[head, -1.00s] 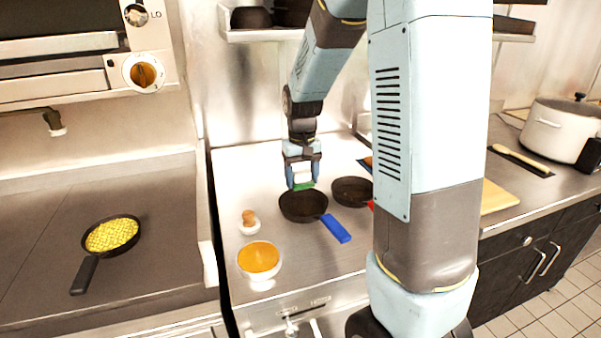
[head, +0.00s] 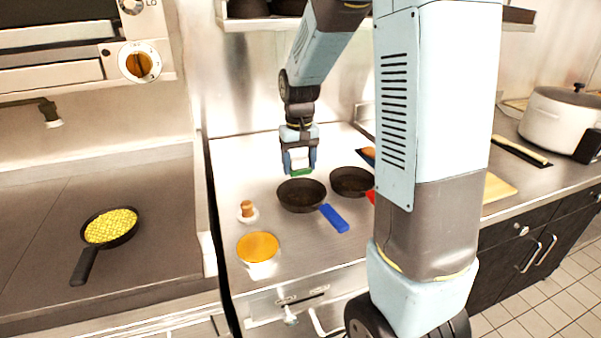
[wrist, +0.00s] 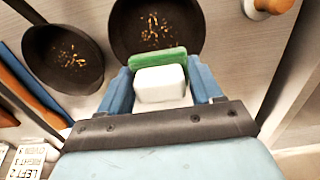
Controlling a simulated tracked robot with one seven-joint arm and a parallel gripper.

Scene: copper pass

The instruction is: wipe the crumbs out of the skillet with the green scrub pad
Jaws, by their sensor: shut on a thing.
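My gripper (head: 299,161) is shut on a white block (wrist: 160,83) with the green scrub pad (wrist: 158,58) on its underside. The pad also shows in the head view (head: 301,172). It is held above the back edge of the blue-handled dark skillet (head: 301,195), seemingly clear of it. In the wrist view this skillet (wrist: 128,35) has several tan crumbs (wrist: 152,28) in it. A second dark skillet (head: 350,182), with a red handle, stands to its right and also holds crumbs (wrist: 72,58) in the wrist view.
A wooden-topped shaker (head: 247,209) and a bowl of orange contents (head: 258,246) stand left of the skillets. A pan of yellow food (head: 110,228) sits on the left counter. A white pot (head: 560,122) and cutting board (head: 497,188) are right. A shelf hangs above.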

